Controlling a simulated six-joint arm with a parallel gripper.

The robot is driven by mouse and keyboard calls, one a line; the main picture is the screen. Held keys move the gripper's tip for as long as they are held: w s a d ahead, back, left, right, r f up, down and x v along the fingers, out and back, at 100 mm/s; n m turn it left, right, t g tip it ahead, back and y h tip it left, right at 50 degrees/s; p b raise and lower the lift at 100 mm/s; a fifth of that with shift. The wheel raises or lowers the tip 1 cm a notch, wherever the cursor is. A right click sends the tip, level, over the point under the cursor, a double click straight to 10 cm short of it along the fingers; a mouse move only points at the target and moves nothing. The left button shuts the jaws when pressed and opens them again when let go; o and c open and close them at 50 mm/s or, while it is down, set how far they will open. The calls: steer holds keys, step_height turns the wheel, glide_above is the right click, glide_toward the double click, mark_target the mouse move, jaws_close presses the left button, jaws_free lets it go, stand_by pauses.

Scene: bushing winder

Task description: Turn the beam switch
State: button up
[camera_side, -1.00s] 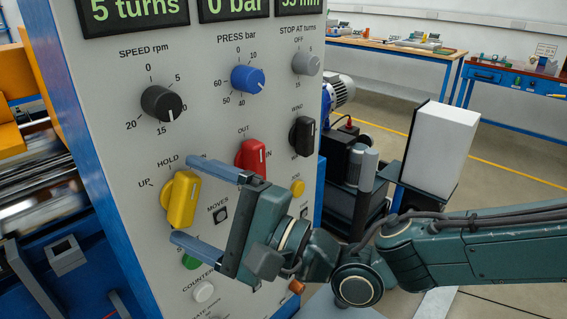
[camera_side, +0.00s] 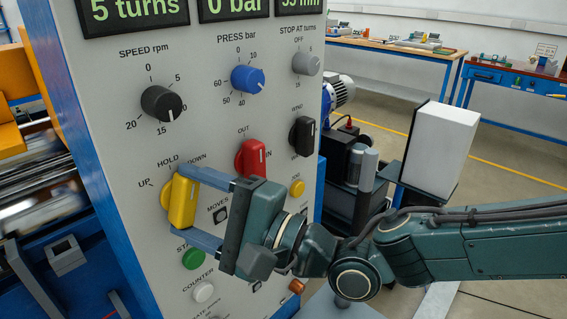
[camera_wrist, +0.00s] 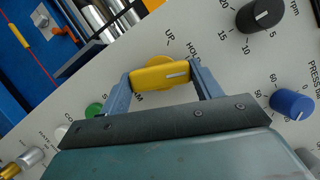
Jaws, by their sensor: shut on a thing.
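The beam switch is a yellow knob (camera_side: 183,202) low on the left of the grey panel, with the labels UP, HOLD and DOWN around it. Its bar stands nearly upright in the side view, with its top near HOLD. My gripper (camera_side: 190,208) is shut on this knob, one finger at its upper end and one at its lower end. In the wrist view the yellow knob (camera_wrist: 161,75) sits between the two blue-grey fingers of my gripper (camera_wrist: 163,82), its white mark towards HOLD. The fingertips partly hide the knob's ends.
A red knob (camera_side: 251,158), a black knob (camera_side: 302,136) and a yellow button (camera_side: 297,188) lie to the right on the panel. A green button (camera_side: 193,258) and a white button (camera_side: 204,291) lie below. A black speed knob (camera_side: 162,103) and a blue press knob (camera_side: 247,79) are above.

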steer(key=n+g+h, duration=0.1)
steer(key=n, duration=0.3)
steer(key=shift+r, duration=0.1)
steer(key=o, duration=1)
steer(key=shift+d, duration=0.2)
steer(key=shift+r+v, duration=0.1)
steer(key=shift+v, duration=3.25)
steer(key=shift+r+v, duration=0.15)
steer(key=shift+v, duration=3.2)
